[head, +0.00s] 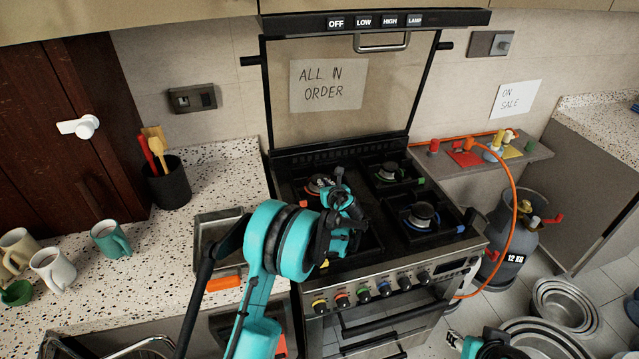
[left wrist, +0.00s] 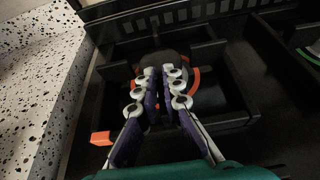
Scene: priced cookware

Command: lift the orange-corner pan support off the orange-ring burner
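The orange-ring burner (head: 318,184) is at the back left of the black hob, partly behind my left arm. In the left wrist view its orange ring (left wrist: 194,79) shows just past the fingertips. The black pan support (left wrist: 235,118) surrounds the burner and looks seated on the hob, with an orange corner (left wrist: 100,138) at its near left. My left gripper (head: 343,190) is over this support; in the left wrist view its fingertips (left wrist: 160,72) are close together, and whether a bar is between them is unclear. My right gripper (head: 490,345) is low at the bottom edge, mostly cut off.
Burners with green (head: 389,172) and blue (head: 422,216) rings lie to the right. A raised glass lid (head: 390,100) stands behind the hob. The speckled counter (head: 150,290) on the left holds mugs and a utensil pot (head: 168,184). A gas cylinder (head: 508,245) stands right.

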